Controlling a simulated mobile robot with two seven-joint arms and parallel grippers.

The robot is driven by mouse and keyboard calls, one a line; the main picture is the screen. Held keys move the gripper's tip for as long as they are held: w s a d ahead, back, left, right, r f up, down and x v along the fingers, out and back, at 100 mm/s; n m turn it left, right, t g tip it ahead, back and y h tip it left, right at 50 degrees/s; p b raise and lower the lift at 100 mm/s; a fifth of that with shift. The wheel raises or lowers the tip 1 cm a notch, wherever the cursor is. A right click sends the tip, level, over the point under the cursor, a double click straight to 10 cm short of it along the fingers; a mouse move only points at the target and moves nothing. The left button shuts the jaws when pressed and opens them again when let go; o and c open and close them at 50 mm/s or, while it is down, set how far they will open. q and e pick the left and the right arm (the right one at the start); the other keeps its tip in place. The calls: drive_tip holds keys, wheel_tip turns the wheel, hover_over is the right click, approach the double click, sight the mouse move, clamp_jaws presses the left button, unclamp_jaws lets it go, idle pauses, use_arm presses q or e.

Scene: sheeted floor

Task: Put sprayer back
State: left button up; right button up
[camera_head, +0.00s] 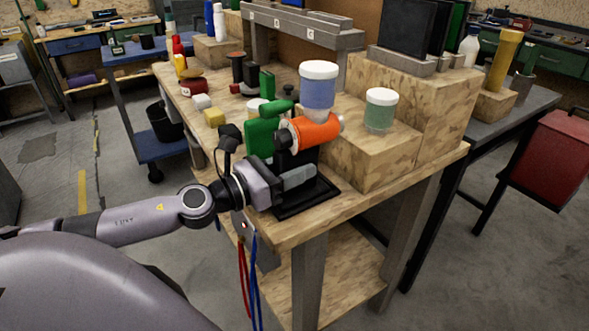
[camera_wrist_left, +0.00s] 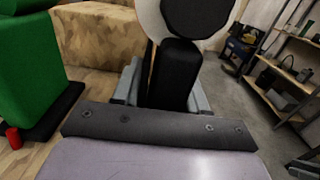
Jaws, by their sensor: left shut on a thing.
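The sprayer (camera_head: 312,131) has an orange body and a blue cup with a white lid on top. It is upright at the near corner of the wooden workbench. My left gripper (camera_head: 297,178) is shut on its black handle, which also shows between the grey fingers in the left wrist view (camera_wrist_left: 173,75). A flat black base (camera_head: 322,194) lies on the bench below the sprayer. Whether the handle touches this base is hidden by the gripper. My right gripper is in neither view.
A green tool (camera_head: 262,137) stands close behind and left of the sprayer, and shows at left in the wrist view (camera_wrist_left: 32,70). A wooden block (camera_head: 372,155) carries a white-lidded green jar (camera_head: 381,111) to the right. Several small items crowd the bench's far left.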

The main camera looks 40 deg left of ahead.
use_arm(q)
drive_tip(key=shift+o, duration=1.3)
drive_tip(key=o, duration=0.4)
drive_tip(key=shift+s+a+f+b, duration=0.1)
drive_tip(key=shift+s+a+b, duration=0.1)
drive_tip(key=shift+s, duration=0.15)
drive_tip(key=shift+s+a+f+b, duration=0.1)
drive_tip(key=shift+s+b, duration=0.1)
drive_tip(key=shift+s, duration=0.1)
drive_tip(key=shift+b+v, duration=0.45)
drive_tip(key=shift+v, duration=0.5)
drive_tip(key=shift+b+v, duration=0.4)
drive_tip(key=shift+v, duration=1)
drive_tip(key=shift+b+v, duration=0.65)
drive_tip(key=shift+v, duration=2.25)
drive_tip(key=shift+r, duration=0.2)
